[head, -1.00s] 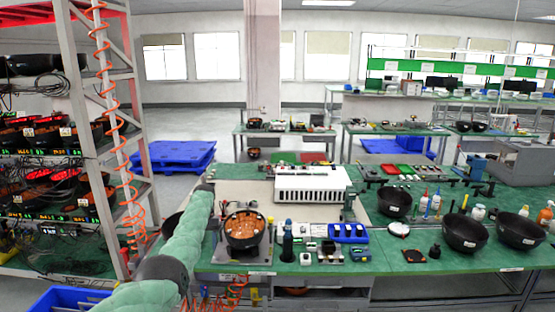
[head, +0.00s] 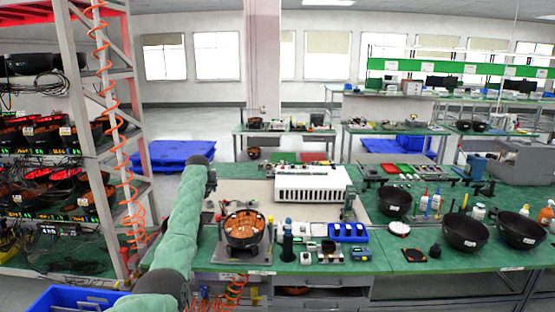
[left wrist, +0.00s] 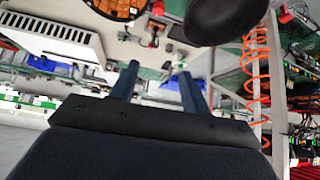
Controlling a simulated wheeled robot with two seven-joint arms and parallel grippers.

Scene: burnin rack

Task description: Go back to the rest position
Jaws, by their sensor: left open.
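My left arm (head: 182,235), padded in green, comes in from the lower left of the head view and rises between the rack and the workbench. My left gripper (left wrist: 160,85) shows clearly in the left wrist view, with two dark-blue fingers spread apart and nothing between them. In the head view it is small and mostly hidden behind the raised arm. It is clear of the bench objects. My right gripper is in neither view.
A metal rack (head: 93,150) with lit units and an orange coiled hose (head: 126,190) stands close on the left. The green bench (head: 420,255) holds an orange-and-black round unit (head: 245,229), a white box (head: 311,184) and black bowls (head: 465,232). A blue bin (head: 75,299) sits lower left.

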